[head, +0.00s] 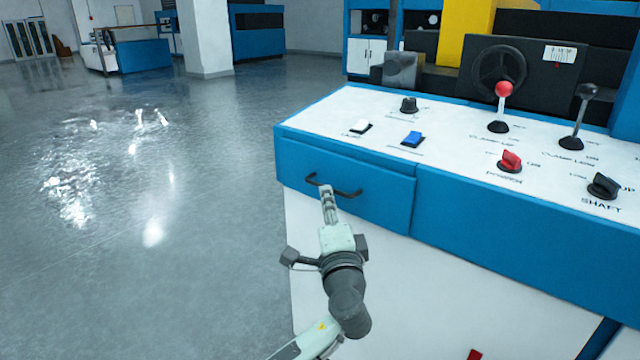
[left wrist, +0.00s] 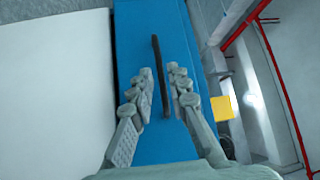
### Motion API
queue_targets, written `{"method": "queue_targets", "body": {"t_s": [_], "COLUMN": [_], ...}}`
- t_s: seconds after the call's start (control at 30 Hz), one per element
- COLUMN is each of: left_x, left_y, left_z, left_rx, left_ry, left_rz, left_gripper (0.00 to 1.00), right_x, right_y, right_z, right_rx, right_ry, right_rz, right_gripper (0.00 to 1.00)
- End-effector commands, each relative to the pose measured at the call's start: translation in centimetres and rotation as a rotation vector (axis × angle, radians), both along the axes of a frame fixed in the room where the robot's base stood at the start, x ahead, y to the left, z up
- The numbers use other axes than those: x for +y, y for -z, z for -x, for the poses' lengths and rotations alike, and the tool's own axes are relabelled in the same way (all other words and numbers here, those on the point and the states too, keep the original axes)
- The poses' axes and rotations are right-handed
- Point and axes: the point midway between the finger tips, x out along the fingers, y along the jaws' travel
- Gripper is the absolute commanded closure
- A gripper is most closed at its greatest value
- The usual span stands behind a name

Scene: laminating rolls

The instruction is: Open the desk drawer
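The blue desk drawer (head: 385,205) is at the left end of the control desk, and its front looks closed, about flush with the blue panel beside it. Its dark bar handle (head: 348,193) runs across the front. In the left wrist view, the handle (left wrist: 158,65) stands upright in the picture, between the two fingers of my left gripper (left wrist: 160,75). The fingers are apart with a gap around the bar; contact is not clear. My right gripper is not in view.
The white desk top (head: 330,125) carries a white switch, a blue switch (head: 412,138), red and black knobs and two levers, including a red-topped one (head: 503,92). A handwheel (head: 499,68) stands behind. The grey floor (head: 150,260) to the left is clear.

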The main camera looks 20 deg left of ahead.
Motion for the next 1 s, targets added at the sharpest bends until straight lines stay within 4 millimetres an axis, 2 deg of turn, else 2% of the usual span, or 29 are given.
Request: {"method": "queue_targets", "body": {"t_s": [0.2,0.33,0.67,0.8,1.0], "left_x": [1.6,2.1,2.3,2.3,2.3], "left_y": [-0.6,-0.7,-0.6,-0.6,-0.6], "left_z": [-3.2,-4.3,-4.6,-4.6,-4.6], "left_rx": [0.0,0.001,0.002,0.002,0.002], "left_ry": [-0.001,-0.002,0.0,0.0,0.0], "left_rz": [-0.002,0.001,0.002,0.002,0.002], "left_gripper": [0.83,0.83,0.83,0.99,1.0], "right_x": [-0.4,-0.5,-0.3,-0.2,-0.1], "right_y": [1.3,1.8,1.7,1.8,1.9], "right_z": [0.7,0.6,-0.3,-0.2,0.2], "right_rx": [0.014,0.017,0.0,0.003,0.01], "right_ry": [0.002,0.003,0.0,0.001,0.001], "right_rz": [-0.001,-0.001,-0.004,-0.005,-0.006], "right_gripper": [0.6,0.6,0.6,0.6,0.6]}}
